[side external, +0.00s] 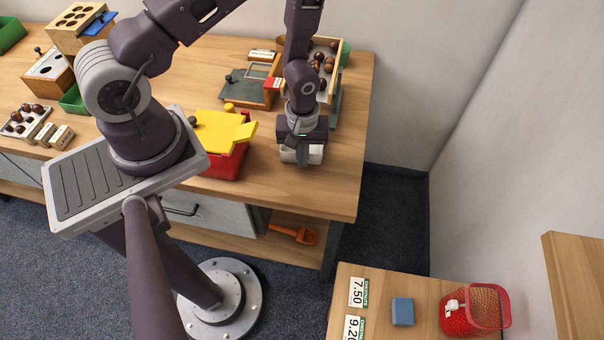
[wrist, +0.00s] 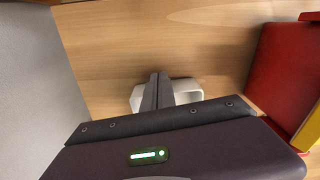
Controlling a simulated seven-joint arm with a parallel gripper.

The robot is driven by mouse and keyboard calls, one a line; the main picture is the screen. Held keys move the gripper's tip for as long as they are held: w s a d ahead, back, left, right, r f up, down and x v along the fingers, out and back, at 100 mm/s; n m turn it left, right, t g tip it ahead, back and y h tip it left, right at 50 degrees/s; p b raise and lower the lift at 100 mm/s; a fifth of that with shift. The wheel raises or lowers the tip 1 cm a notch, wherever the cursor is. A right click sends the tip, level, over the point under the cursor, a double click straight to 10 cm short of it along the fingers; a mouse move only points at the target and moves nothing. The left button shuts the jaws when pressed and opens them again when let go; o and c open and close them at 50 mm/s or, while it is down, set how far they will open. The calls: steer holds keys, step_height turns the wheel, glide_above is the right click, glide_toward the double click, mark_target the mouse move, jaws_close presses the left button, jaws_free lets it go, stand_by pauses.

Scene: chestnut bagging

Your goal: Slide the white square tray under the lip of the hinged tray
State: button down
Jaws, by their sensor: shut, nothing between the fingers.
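The white square tray (side external: 316,155) is on the wooden table near its front edge, mostly hidden under my gripper. In the wrist view, parts of the white tray (wrist: 187,91) show on both sides of the fingers. My gripper (side external: 302,158) points down over it; its fingers (wrist: 159,76) are together with nothing between them. I cannot tell whether they touch the tray. The hinged tray (side external: 333,46), wooden-sided with brown chestnuts in it, stands farther back at the table's right end. My arm partly covers it, and its lip is not clearly visible.
A red box (side external: 228,163) with a yellow top (side external: 220,128) stands left of my gripper; the red side also shows in the wrist view (wrist: 284,65). A green board with a wooden frame (side external: 250,85) lies behind. Bare table lies right of my gripper, up to the edge.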

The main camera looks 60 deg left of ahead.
stand_by(0.4)
steer(key=s+d, duration=0.2)
steer(key=d, duration=0.1)
steer(key=shift+s+d, duration=0.2)
step_height(320, 180, up, 24)
steer(key=w+m+t, duration=0.1)
steer(key=m+t, duration=0.1)
steer(key=m, duration=0.2)
steer(key=s+a+r+m+t, duration=0.1)
steer(key=s+r+m+t, duration=0.2)
steer(key=s+r+m, duration=0.4)
steer(key=s+r, duration=0.5)
steer(key=r, duration=0.3)
steer(key=shift+s+a+t, duration=0.2)
steer(key=shift+a+t, duration=0.05)
steer(key=shift+t, duration=0.05)
